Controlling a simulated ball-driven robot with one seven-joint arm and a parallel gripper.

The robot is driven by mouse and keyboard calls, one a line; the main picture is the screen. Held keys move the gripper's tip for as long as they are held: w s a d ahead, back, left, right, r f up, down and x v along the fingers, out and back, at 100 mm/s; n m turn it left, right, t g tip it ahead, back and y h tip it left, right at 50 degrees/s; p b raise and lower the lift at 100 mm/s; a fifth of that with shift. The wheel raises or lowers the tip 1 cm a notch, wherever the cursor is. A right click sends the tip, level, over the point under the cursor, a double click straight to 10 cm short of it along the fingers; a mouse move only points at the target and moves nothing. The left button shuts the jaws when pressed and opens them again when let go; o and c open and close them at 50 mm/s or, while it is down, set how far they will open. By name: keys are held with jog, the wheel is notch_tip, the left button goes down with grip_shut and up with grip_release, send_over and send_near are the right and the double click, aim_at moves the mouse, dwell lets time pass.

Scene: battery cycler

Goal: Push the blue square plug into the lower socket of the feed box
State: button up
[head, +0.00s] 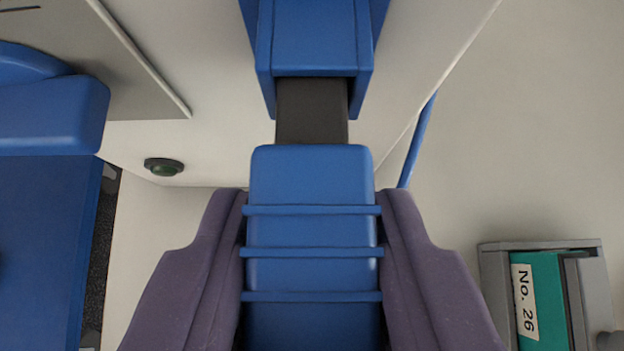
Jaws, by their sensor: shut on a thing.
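The blue square plug (312,245) has raised ribs across its body and a dark grey nose (312,112) pointing up the picture. My gripper (312,225) is shut on it, with one purple finger against each side. A blue socket housing (314,38) with side walls stands straight ahead at the top, on a pale surface. The nose lines up with the housing, and its far end is hidden at the housing's mouth. I cannot tell how deep it sits. A gap shows between the plug's blue body and the housing. Whether this is the lower socket is not clear.
A large blue block (45,240) fills the left side. A dark green round knob (164,166) is on the pale surface. A blue rod or cable (416,142) is right of the plug. A teal module labelled No. 26 (540,300) sits in a grey frame at lower right.

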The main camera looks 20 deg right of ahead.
jog(key=shift+s+a, duration=0.3)
jog(key=shift+s, duration=0.7)
jog(key=shift+s+a, duration=0.3)
jog(key=shift+s, duration=0.65)
jog(key=s+f+b, duration=0.1)
jog(key=f+b, duration=0.3)
jog(key=s+f+b, duration=0.1)
jog(key=f+b, duration=0.4)
jog(key=s+a+f+b, duration=0.1)
jog(key=f+b, duration=0.4)
jog(key=shift+w+d+r, duration=0.15)
jog(key=shift+w+r, duration=0.05)
jog(key=shift+w, duration=0.25)
jog(key=shift+w+d, duration=0.25)
jog(key=shift+w, duration=0.5)
jog(key=shift+w+d, duration=0.25)
jog(key=shift+w, duration=0.5)
jog(key=shift+w+d, duration=0.25)
jog(key=shift+w, duration=0.5)
jog(key=shift+w+d, duration=0.25)
jog(key=shift+w, duration=0.5)
jog(key=shift+w+d, duration=0.25)
jog(key=shift+w, duration=0.45)
dwell(0.3)
